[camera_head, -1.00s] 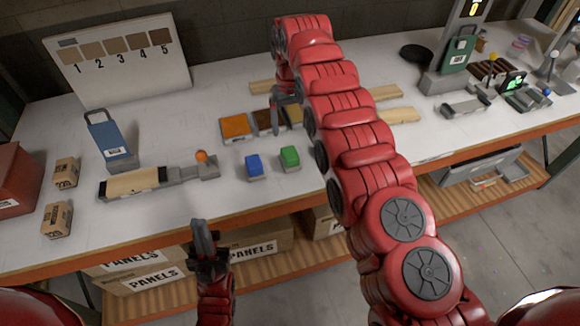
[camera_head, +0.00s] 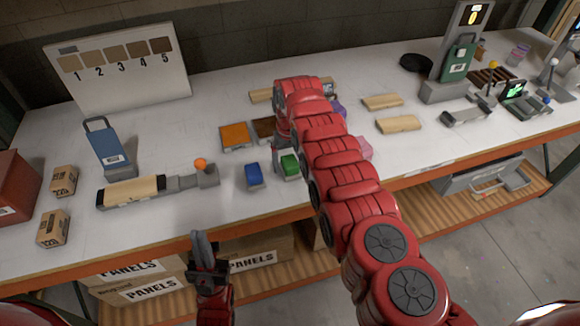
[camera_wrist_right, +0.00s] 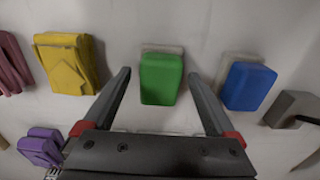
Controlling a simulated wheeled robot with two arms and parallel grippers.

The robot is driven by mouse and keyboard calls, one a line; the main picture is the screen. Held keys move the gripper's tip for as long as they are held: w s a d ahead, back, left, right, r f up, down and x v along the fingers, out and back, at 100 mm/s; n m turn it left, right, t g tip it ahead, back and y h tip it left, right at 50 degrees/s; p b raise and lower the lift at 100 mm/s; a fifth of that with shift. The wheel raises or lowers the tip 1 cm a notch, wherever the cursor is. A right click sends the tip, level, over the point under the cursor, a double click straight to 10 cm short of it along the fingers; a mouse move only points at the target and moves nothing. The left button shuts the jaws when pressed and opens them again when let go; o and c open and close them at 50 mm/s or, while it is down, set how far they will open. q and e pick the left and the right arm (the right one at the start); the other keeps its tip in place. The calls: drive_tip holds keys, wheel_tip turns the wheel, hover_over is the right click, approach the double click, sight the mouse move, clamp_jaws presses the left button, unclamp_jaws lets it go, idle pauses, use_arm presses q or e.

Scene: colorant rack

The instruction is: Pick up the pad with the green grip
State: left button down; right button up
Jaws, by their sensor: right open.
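The pad with the green grip (camera_head: 290,165) sits on the white table near its front edge, just right of the pad with the blue grip (camera_head: 253,175). In the right wrist view the green grip (camera_wrist_right: 160,78) shows between and beyond the fingertips of my right gripper (camera_wrist_right: 158,80), which is open and empty. In the head view my right gripper (camera_head: 276,156) hangs beside the green pad, partly hidden by my arm. The blue grip (camera_wrist_right: 248,86) is just outside the right-hand finger. My left gripper (camera_head: 204,248) is in front of the table edge, away from the pads.
An orange tile (camera_head: 234,136) lies behind the blue pad. A grey holder with an orange knob (camera_head: 200,164) stands to the left.

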sight(290, 161)
drive_tip(key=shift+r, duration=0.1)
drive_tip(key=c, duration=1.4)
drive_tip(key=shift+c, duration=0.2)
drive_tip(key=shift+r, duration=0.1)
drive_tip(key=shift+r, duration=0.3)
wheel_tip(290, 161, up, 2)
drive_tip(key=shift+r+p, duration=0.15)
drive_tip(key=shift+p, duration=0.5)
wheel_tip(290, 161, up, 6)
drive_tip(key=b, duration=0.3)
drive_tip(key=shift+r, duration=0.45)
